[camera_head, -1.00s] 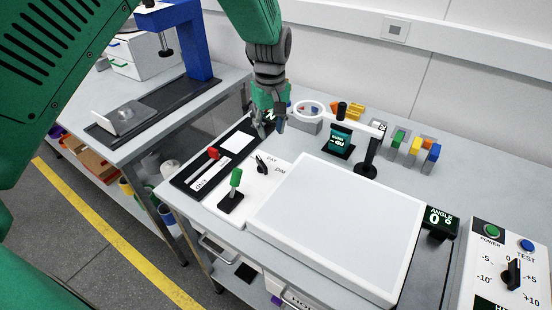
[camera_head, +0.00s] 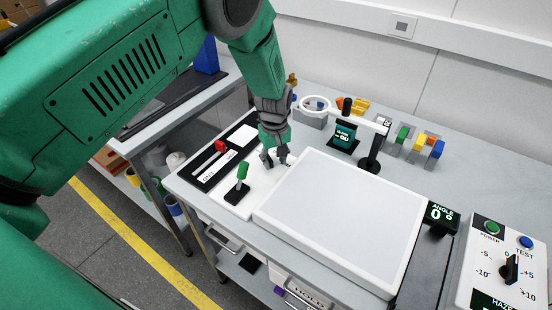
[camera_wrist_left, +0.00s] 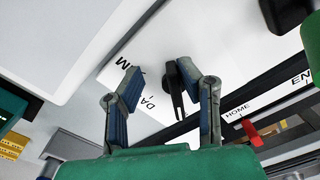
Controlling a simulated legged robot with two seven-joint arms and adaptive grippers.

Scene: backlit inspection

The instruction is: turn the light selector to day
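The light selector is a black knob on a white panel (camera_head: 233,208). In the left wrist view the knob (camera_wrist_left: 181,84) shows between the fingers, its white-marked narrow end pointing down the picture. The partly covered DAY label (camera_wrist_left: 148,103) and DIM label (camera_wrist_left: 140,68) lie left of it, by the left finger. My left gripper (camera_head: 277,162) is low over the panel and hides most of the knob in the head view. In the left wrist view the gripper (camera_wrist_left: 168,95) is open around the knob. The right finger is close to it; contact cannot be told. My right gripper is out of view.
A green-handled lever (camera_head: 242,173) stands close in front of the gripper. A red-handled slider (camera_head: 220,146) lies to the left. A large white light panel (camera_head: 340,215) is to the right. A ring magnifier on a stand (camera_head: 315,104) is behind.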

